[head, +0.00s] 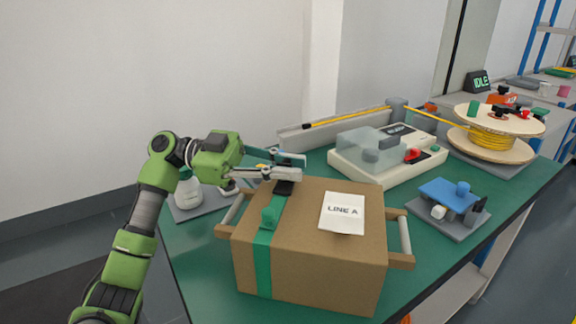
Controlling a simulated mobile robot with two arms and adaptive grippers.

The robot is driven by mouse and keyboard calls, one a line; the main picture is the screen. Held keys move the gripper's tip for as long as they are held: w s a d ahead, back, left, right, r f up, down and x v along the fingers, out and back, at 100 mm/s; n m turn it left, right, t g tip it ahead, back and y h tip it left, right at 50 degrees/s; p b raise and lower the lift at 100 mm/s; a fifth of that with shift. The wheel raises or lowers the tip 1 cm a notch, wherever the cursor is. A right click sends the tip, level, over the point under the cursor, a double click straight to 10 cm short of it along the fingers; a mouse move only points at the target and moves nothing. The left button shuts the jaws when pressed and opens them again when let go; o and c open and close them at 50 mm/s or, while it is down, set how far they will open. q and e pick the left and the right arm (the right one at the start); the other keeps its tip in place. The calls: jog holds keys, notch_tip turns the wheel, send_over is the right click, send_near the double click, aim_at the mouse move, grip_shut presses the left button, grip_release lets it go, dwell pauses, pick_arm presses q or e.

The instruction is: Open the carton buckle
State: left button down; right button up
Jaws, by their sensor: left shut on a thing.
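A brown carton (310,265) with a white "LINE A" label (343,212) stands on the green table. A green strap (263,262) runs over its top and down its front face. A small green piece (269,217) sits on the strap near the front top edge. A dark buckle (284,187) lies on the strap near the carton's back edge. My left gripper (294,172) is over the back of the carton, shut on the dark buckle; its fingers partly hide the buckle. My right gripper is out of view.
A white bottle (188,191) stands on a grey pad left of the carton. A cream machine with a clear cover (366,151) is behind it. A blue-topped fixture (451,193) and a spool of yellow cable (492,138) are to the right.

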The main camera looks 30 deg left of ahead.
pick_arm(q)
jog(key=n, duration=0.1)
jog(key=w+n, duration=0.1)
jog(key=n, duration=0.1)
jog(key=shift+a, duration=0.2)
jog(key=shift+n, duration=0.5)
jog(key=shift+w+f+n+p, duration=0.1)
jog(key=shift+w+n+p, duration=0.05)
jog(key=shift+n+p, duration=0.2)
jog(key=c, duration=2)
grip_release()
jog(key=shift+c, duration=0.2)
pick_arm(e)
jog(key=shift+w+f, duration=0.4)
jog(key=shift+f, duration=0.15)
pick_arm(q)
jog(key=v, duration=0.7)
jog(key=shift+a, duration=0.3)
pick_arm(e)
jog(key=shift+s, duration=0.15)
